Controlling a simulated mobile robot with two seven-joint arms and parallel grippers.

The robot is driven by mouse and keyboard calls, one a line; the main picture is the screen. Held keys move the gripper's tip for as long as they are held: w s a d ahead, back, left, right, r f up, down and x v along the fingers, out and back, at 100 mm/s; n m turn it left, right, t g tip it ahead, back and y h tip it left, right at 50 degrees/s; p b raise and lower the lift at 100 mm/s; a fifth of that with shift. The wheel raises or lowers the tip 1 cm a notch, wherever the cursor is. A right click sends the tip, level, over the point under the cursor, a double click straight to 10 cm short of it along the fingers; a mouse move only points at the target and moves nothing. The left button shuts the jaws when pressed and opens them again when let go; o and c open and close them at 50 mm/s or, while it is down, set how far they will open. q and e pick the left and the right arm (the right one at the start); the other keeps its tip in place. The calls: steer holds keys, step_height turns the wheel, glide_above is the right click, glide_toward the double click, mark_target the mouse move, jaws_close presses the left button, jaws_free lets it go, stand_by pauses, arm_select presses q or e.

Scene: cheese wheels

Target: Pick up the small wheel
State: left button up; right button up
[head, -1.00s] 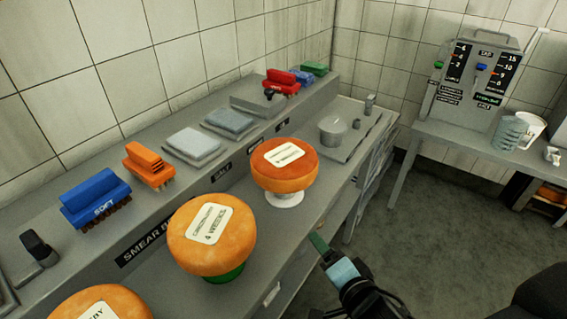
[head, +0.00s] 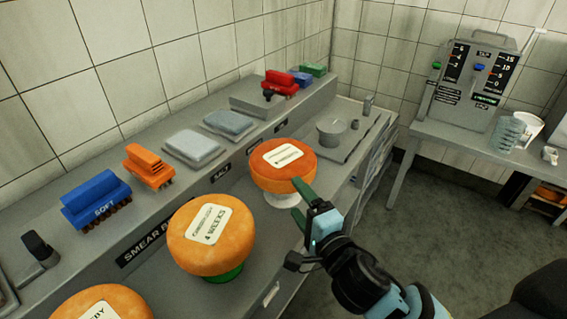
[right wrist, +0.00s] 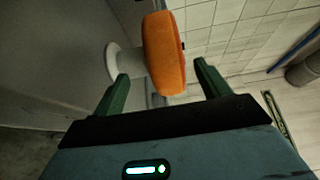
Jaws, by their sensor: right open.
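Three orange cheese wheels stand in a row on the bench. The farthest wheel (head: 284,160) is red-orange with a white label and sits on a white stand (head: 282,199); it looks the smallest, though it is also farthest away. My right gripper (head: 301,203) is open at its near right side, with green fingers pointing at it. In the right wrist view the wheel (right wrist: 164,52) shows side-on between and beyond the open fingers (right wrist: 160,75), its stand (right wrist: 122,62) to the left. I cannot tell if a finger touches it. My left gripper is out of view.
A larger wheel (head: 211,236) on a green stand is nearer, and another wheel (head: 100,305) is cut off at the bottom left. Brushes (head: 97,199) and pads lie on the raised back shelf. A grey pot (head: 332,131) stands beyond the far wheel.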

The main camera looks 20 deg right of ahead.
mark_target(289, 186)
steer(key=shift+w, duration=0.1)
steer(key=shift+w+a+r, duration=0.1)
steer(key=shift+w+r, duration=0.15)
steer(key=shift+w, duration=0.1)
steer(key=w, duration=0.1)
steer(key=w+p, duration=0.1)
steer(key=w, duration=0.1)
steer(key=shift+a+r, duration=0.3)
steer(key=shift+a, duration=0.05)
steer(key=shift+w+a+f, duration=0.1)
steer(key=shift+w+f, duration=0.05)
steer(key=shift+w, duration=0.5)
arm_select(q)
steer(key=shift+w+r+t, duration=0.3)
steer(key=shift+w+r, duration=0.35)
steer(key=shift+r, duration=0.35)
arm_select(e)
steer(key=c, duration=1.6)
jaws_close()
